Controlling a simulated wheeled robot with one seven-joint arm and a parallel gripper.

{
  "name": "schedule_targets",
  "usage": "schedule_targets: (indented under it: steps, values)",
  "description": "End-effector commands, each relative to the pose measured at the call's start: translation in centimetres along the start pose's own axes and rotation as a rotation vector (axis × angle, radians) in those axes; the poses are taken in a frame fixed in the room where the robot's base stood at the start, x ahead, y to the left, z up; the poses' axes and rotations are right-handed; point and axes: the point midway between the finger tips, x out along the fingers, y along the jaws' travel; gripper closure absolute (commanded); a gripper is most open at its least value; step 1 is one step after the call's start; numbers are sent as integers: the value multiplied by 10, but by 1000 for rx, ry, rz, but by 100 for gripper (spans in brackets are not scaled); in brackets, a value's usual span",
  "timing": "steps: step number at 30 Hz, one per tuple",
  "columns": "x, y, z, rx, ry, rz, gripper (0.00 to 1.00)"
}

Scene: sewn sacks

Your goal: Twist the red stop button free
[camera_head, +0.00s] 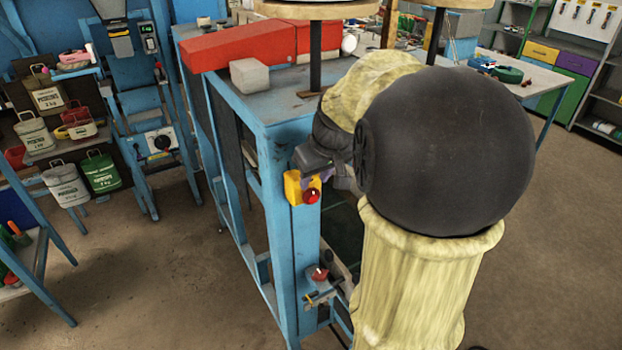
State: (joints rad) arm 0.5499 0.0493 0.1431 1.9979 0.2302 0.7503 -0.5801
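The red stop button (311,196) sits on a small yellow box (293,187) fixed to the corner post of a blue metal frame. My gripper (322,176) is dark grey and lies just above and to the right of the button, at the end of my arm. A finger part hangs close to the button's right side. I cannot tell whether it touches the button. My arm hides much of the gripper, and the gap between its fingers does not show clearly.
A second red knob (320,273) sits lower on the blue frame (283,240). A red beam (240,46) and a pale block (250,75) lie on its top. Sacks (65,184) stand on shelves at left. Open floor (190,280) lies left of the frame.

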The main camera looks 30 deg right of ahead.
Motion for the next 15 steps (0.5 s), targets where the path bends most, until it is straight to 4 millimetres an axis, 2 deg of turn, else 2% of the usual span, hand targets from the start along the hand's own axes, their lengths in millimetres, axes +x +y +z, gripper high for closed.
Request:
schedule_targets:
  steps: [6, 15]
  values:
    - [24, -2, 0, -3, -2, -2, 65]
    - [27, -3, -1, -6, 1, -2, 65]
